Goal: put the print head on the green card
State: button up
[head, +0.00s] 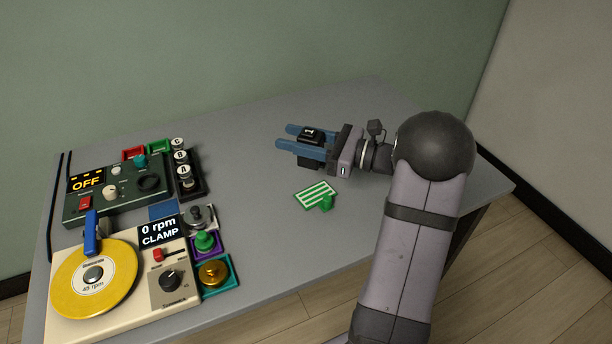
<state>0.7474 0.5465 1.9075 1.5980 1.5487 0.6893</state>
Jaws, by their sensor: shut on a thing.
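My gripper (285,137) reaches left over the table from the right, its two blue fingers closed around a black block (311,133) with a white "1" on it. This block appears to be the print head; the fingers hide part of its sides. The green card (312,195), striped with white, lies on the table below and a little right of the block in the picture. I cannot tell how high the block is above the table.
A cream turntable unit (180,315) with a yellow disc (70,293) fills the front left. Behind it is a dark green panel reading OFF (87,182). Knobs in coloured trays and a black rack of lettered pieces (198,188) stand beside them. The table (255,215) is clear around the card.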

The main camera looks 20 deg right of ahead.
jog(key=shift+f+b, duration=0.35)
jog(key=shift+f, duration=3.85)
jog(key=shift+f, duration=0.1)
jog(key=shift+f, duration=0.1)
jog(key=o, duration=1.2)
jog(key=shift+r, duration=0.25)
jog(key=shift+s+d+f, duration=0.1)
jog(key=shift+s+d, duration=0.1)
jog(key=shift+d, duration=0.1)
jog(key=v, duration=1.1)
jog(key=shift+s+d+b, duration=0.1)
jog(key=shift+s+b, duration=0.05)
jog(key=shift+b, duration=0.15)
